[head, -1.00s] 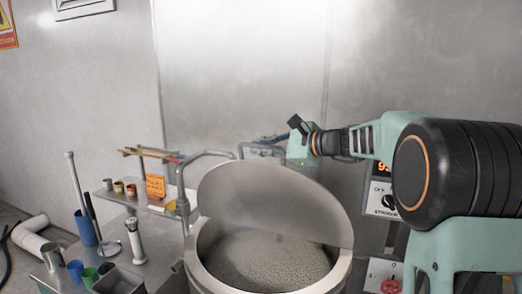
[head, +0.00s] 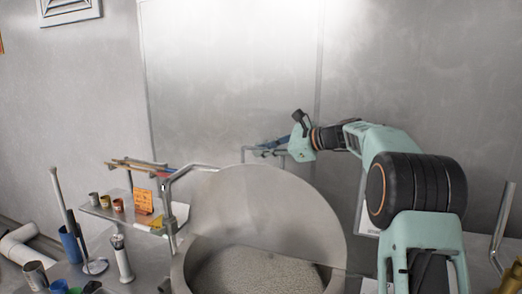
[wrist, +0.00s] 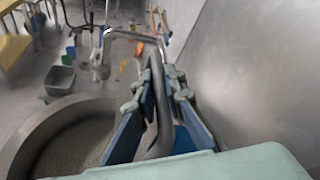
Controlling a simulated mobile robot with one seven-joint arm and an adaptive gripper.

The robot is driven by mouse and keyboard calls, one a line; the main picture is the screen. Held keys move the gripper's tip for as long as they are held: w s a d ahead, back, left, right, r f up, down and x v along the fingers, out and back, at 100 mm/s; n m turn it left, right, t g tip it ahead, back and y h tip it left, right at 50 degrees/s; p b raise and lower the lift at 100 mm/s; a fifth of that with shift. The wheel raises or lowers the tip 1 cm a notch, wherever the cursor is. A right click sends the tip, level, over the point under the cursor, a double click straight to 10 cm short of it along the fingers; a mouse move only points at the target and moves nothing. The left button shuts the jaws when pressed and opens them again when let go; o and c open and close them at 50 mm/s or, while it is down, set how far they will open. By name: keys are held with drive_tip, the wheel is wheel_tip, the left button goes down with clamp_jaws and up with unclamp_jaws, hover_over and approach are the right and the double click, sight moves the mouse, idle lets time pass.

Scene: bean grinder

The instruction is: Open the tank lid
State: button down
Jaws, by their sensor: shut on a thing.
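The round metal tank lid (head: 265,210) stands raised and tilted back, near upright, in the head view. Below it the tank (head: 180,272) is open, with pale grains (head: 258,275) inside. In the wrist view the tank's rim (wrist: 38,128) and grains show at the lower left. My gripper (head: 268,149) is behind the lid's top edge. In the wrist view its blue-padded fingers (wrist: 157,80) are shut on a bent metal bar handle (wrist: 160,115), which runs between them. How the handle joins the lid is hidden.
A small shelf (head: 125,214) with cups and an orange card stands left of the tank. A table with a blue cup (head: 70,245) and other containers is at lower left. A metal wall (head: 230,80) rises close behind the lid and gripper.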

idle(0.3)
drive_tip(key=c, duration=2)
unclamp_jaws()
drive_tip(key=shift+d, duration=0.1)
drive_tip(key=v, duration=1.2)
drive_tip(key=shift+f, duration=0.1)
